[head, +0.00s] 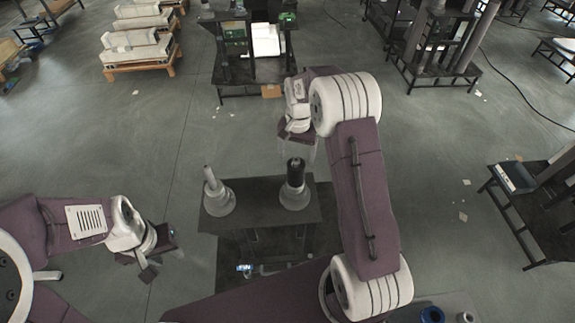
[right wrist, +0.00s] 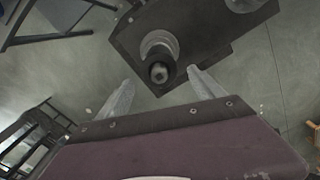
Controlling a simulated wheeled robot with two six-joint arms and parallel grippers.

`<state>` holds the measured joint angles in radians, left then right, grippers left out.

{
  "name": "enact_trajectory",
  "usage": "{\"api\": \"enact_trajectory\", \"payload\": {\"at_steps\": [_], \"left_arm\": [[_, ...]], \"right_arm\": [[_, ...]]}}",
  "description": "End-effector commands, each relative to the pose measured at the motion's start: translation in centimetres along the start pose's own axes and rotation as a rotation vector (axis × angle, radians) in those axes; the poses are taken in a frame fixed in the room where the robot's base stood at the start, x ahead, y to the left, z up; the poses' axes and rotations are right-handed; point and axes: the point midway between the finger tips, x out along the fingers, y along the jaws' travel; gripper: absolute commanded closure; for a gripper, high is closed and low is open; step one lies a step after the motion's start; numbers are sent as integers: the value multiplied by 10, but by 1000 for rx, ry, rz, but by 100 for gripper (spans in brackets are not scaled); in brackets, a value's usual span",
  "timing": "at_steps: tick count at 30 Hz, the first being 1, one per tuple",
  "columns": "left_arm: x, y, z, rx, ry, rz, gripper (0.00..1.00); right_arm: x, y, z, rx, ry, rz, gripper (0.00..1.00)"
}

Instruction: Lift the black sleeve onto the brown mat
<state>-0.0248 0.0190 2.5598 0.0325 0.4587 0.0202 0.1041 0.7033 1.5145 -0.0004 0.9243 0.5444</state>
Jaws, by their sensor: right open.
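The black sleeve (head: 295,174) stands upright around a post with a pale round base on a dark table (head: 262,215). In the right wrist view the sleeve (right wrist: 159,69) shows nearly end-on, between and beyond the fingertips. My right gripper (head: 297,148) is open and empty above the sleeve, with its fingers apart and not visibly touching it. My left gripper (head: 148,262) hangs low at the left, away from the table; its finger gap is unclear. I cannot make out a brown mat in either view.
A second, grey post (head: 211,180) with a pale round base stands on the same table, left of the sleeve. A dark shelf unit (head: 250,55) stands behind. A dark bench (head: 530,205) is at the right. The floor left of the table is clear.

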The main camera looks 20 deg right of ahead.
Motion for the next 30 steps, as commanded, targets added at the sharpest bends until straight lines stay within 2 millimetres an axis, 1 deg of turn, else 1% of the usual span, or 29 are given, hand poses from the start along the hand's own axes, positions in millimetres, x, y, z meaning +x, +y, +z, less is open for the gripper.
{"api": "enact_trajectory", "payload": {"at_steps": [2, 6, 9, 12, 14, 18, 20, 22, 25, 29, 30], "left_arm": [[-3, 0, 0, 0, 0, 0, 64], [-15, 0, -2, 0, 0, 0, 64], [-17, 0, -2, 0, 0, 0, 64], [-17, 0, -2, 0, 0, 0, 64], [-23, 0, -2, 0, 0, 0, 64], [-44, 1, -4, 0, 0, 0, 64], [-45, 1, -5, 0, 0, 0, 64], [-47, 1, -5, 0, 0, 0, 64], [-46, 1, -5, 0, 0, 0, 64], [-45, 1, -4, 0, 0, 0, 64], [-45, 1, -4, 0, 0, 0, 64]], "right_arm": [[5, 0, 1, 0, -2, 1, 23], [26, 0, 1, -1, -4, 2, 23], [37, 0, 1, -1, -2, 1, 23], [40, 0, 0, -1, -1, 0, 23], [43, 0, 1, -2, -3, 2, 23], [66, 1, 1, -2, -5, 3, 23], [78, 0, 0, -2, -4, 2, 23], [87, 0, 0, -2, -2, 1, 23], [92, 0, -1, -2, 0, 0, 23], [92, 0, -1, -2, 1, -1, 23], [92, 0, -1, -2, 1, -1, 28]]}}
